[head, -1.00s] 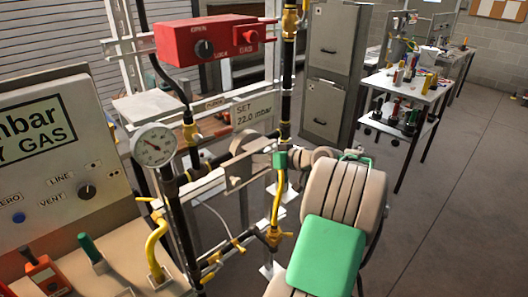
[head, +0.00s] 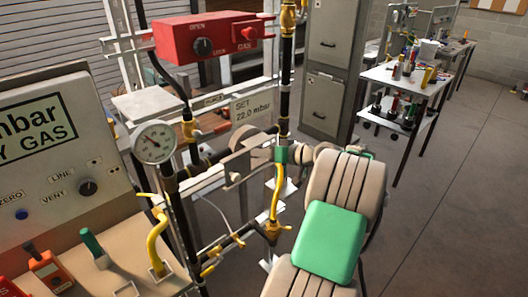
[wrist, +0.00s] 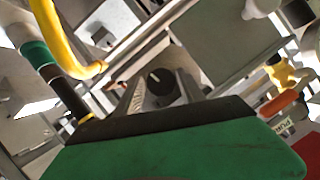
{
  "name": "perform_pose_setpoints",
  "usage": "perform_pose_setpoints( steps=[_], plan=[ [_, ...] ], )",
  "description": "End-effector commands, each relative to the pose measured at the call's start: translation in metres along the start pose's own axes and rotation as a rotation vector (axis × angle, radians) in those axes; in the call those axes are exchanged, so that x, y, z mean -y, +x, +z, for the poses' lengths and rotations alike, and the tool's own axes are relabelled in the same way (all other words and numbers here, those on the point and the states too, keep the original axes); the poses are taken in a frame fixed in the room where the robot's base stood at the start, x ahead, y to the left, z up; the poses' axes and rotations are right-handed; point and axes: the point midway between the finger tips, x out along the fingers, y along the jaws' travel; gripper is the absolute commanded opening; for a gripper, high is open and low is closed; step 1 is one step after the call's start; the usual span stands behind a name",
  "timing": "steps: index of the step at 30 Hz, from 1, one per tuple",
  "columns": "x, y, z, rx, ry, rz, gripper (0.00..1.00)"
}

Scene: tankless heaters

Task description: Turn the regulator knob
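The regulator knob (wrist: 160,82) looks like a dark round disc with a pale mark in the wrist view. It shows between the two fingers of my gripper (wrist: 161,72). The fingers stand apart, one on each side of it; I cannot tell whether they touch it. My gripper's green and black body fills the bottom of that view. In the head view my beige and green arm is at the lower right, its wrist by the black pipework. A sign (head: 251,106) reading "SET 22.0 mbar" hangs behind. The knob is not clearly visible there.
A dial gauge (head: 154,142), a yellow gas hose (head: 276,195) and a red gas box (head: 212,40) crowd the pipework. A sloped grey panel (head: 60,150) stands at the left. A white trolley (head: 425,80) stands at the back right. Floor at the right is clear.

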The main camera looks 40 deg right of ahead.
Motion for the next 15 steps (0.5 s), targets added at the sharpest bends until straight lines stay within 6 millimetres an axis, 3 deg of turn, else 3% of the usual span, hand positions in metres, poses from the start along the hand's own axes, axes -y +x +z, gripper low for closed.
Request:
perform_pose_setpoints(
  steps=[6, 15],
  plan=[
    [0.000, -0.007, 0.000, -0.001, -0.001, 0.001, 0.46],
    [-0.002, -0.064, 0.001, -0.001, -0.001, 0.003, 0.46]
  ],
)
